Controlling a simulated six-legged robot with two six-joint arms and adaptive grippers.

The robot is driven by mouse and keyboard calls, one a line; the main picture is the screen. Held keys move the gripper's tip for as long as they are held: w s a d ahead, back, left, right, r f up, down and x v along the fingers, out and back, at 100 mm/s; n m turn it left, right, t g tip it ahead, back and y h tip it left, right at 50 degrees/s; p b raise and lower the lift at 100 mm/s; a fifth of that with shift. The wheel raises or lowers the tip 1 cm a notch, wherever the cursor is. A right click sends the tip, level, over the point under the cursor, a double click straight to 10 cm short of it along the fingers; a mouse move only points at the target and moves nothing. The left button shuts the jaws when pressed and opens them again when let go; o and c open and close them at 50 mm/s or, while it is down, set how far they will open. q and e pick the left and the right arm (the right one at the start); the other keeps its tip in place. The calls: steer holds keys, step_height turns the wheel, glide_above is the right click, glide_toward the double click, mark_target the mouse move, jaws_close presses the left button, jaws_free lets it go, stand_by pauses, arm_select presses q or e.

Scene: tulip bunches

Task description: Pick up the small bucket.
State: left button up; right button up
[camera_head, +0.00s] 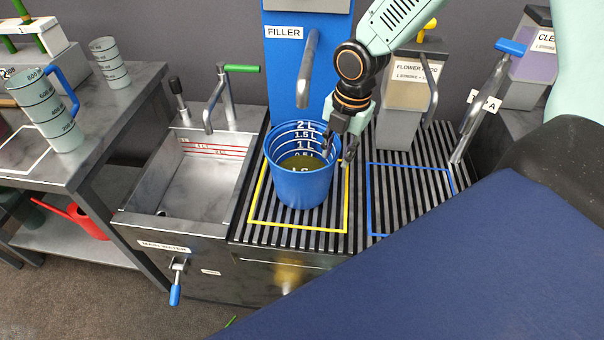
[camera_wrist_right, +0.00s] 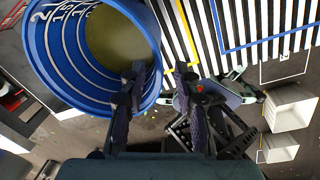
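The small bucket (camera_head: 303,188) is blue with white litre marks inside and some murky yellow-green liquid at its bottom. It stands upright on the slatted grate, inside the yellow outline. My right gripper (camera_head: 338,152) points down at the bucket's right rim. In the right wrist view, the bucket (camera_wrist_right: 70,75) fills the upper left. There my right gripper (camera_wrist_right: 165,90) has its fingers apart, one over the bucket's inside and one outside, with the rim between them. Whether either finger touches the wall is unclear. My left gripper is out of view.
The blue filler panel (camera_head: 287,70) with its grey spout (camera_head: 308,70) stands right behind the bucket. A metal sink (camera_head: 200,180) is to the left. The blue-outlined grate area (camera_head: 410,190) to the right is empty. A flower food dispenser (camera_head: 408,95) stands behind it.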

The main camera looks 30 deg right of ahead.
mark_target(328, 178)
steer(key=f+b, duration=0.1)
steer(key=f, duration=0.1)
steer(key=f+b, duration=0.1)
steer(key=f, duration=0.1)
steer(key=w+a+f+b, duration=0.1)
steer(key=f, duration=0.1)
steer(key=shift+w+f, duration=0.1)
steer(key=shift+f, duration=0.75)
jaws_close()
steer(key=shift+w+r, duration=0.1)
